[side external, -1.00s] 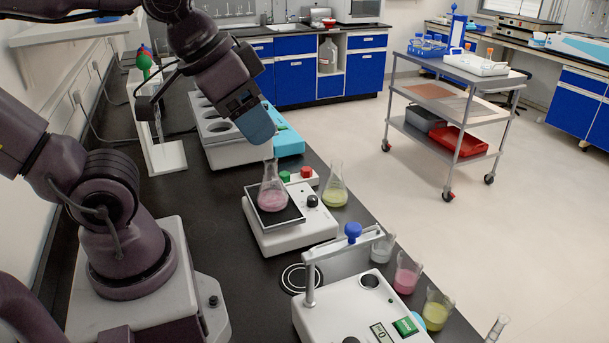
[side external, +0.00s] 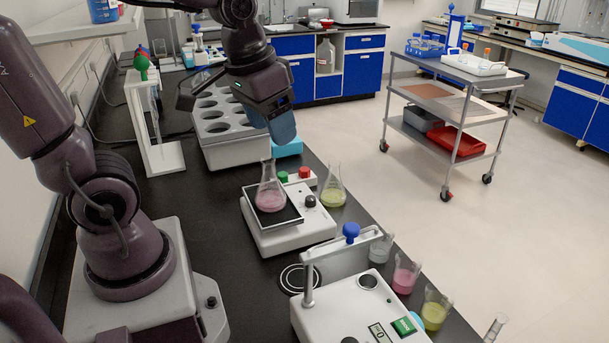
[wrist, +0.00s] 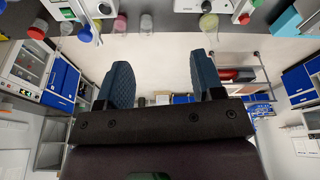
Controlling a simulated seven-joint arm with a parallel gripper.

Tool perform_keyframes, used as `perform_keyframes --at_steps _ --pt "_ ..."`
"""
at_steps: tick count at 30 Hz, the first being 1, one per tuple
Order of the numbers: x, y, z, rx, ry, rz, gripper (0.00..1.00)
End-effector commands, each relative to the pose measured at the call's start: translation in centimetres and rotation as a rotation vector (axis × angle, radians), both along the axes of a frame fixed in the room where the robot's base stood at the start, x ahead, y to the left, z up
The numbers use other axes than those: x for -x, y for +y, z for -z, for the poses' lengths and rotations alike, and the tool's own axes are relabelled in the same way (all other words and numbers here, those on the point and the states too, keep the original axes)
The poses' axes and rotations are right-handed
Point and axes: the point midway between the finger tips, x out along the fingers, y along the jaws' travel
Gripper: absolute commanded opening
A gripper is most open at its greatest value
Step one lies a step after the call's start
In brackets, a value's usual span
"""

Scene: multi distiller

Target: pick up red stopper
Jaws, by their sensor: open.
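The red stopper (side external: 304,172) sits beside a green stopper (side external: 283,177) on a small white holder, behind the stirrer plate. It appears to show at the top right in the wrist view (wrist: 244,18), with the green one near it. My gripper (side external: 284,130) is above and behind the stoppers in the side view, pointing down and apart from them. In the wrist view my gripper (wrist: 164,78) has its two blue fingers spread, with nothing between them.
A pink flask (side external: 270,192) on the white stirrer (side external: 291,233) and a yellow-green flask (side external: 333,190) stand close to the stoppers. A white rack with round holes (side external: 221,122) and a cyan box (side external: 289,147) are behind. Several beakers line the bench's right edge.

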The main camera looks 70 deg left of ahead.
Motion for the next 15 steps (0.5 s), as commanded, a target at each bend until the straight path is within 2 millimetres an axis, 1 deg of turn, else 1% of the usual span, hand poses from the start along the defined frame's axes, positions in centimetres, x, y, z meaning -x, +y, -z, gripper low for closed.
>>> perform_keyframes --at_steps 1,3,5,8,9,11,12,14,15 --pt "-1.4 1.4 0.6 0.012 0.039 -0.052 0.61" --pt "-3.3 3.4 1.5 0.024 0.077 -0.121 0.61" --pt "-4.9 5.2 2.3 0.035 0.105 -0.184 0.61" --pt "-7.4 8.6 4.2 0.052 0.146 -0.296 0.61" --pt "-8.3 10.0 5.1 0.057 0.162 -0.341 0.61" --pt "-9.6 12.3 6.6 0.064 0.182 -0.411 0.61" --pt "-10.3 13.8 7.8 0.068 0.194 -0.457 0.61" --pt "-11.3 16.2 9.6 0.072 0.210 -0.530 0.61" --pt "-11.9 17.9 10.9 0.074 0.218 -0.579 0.61"
